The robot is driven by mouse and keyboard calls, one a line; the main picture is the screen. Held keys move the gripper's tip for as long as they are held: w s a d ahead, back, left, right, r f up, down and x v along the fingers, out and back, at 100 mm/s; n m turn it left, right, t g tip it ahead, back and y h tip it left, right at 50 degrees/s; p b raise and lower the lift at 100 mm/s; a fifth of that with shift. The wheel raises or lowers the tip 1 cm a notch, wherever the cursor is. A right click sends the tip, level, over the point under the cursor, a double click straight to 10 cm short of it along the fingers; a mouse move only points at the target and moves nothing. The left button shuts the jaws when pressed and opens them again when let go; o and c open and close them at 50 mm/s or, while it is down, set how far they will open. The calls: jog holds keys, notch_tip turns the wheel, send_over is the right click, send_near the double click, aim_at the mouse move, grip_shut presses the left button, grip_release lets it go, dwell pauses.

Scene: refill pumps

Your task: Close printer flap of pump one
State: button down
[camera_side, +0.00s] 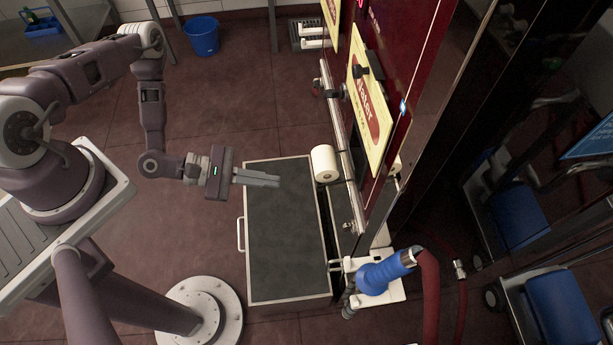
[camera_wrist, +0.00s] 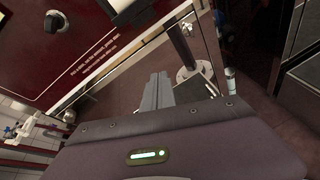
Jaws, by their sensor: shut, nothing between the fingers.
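Pump one is the dark red cabinet (camera_side: 398,75) with a yellow Water sign (camera_side: 371,110); its dark red front with white lettering fills the upper left of the wrist view (camera_wrist: 60,45). A dark flat panel with a pale rim (camera_side: 285,240) and a white handle (camera_side: 240,235) on its left edge sticks out from the pump's lower front; it looks like the open printer flap. A white paper roll (camera_side: 325,163) sits at the pump beside the panel's upper right corner. My gripper (camera_side: 278,181) is shut and empty, over the panel's upper part in the side picture. Its height above the panel is unclear. The shut fingers also show in the wrist view (camera_wrist: 158,80).
A blue nozzle (camera_side: 385,272) with a red hose (camera_side: 430,300) stands at the pump's lower right. A blue bucket (camera_side: 201,36) stands on the tiled floor behind. The floor left of the panel is clear, except for a round pale base (camera_side: 215,305).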

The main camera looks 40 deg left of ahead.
jog(key=w+d+n+t, duration=0.2)
jog(key=w+d+n, duration=0.25)
jog(key=d, duration=0.45)
jog(key=r, duration=0.2)
jog(key=a+r, duration=0.1)
jog(key=shift+s+r+n, duration=0.25)
jog(key=shift+s, duration=0.15)
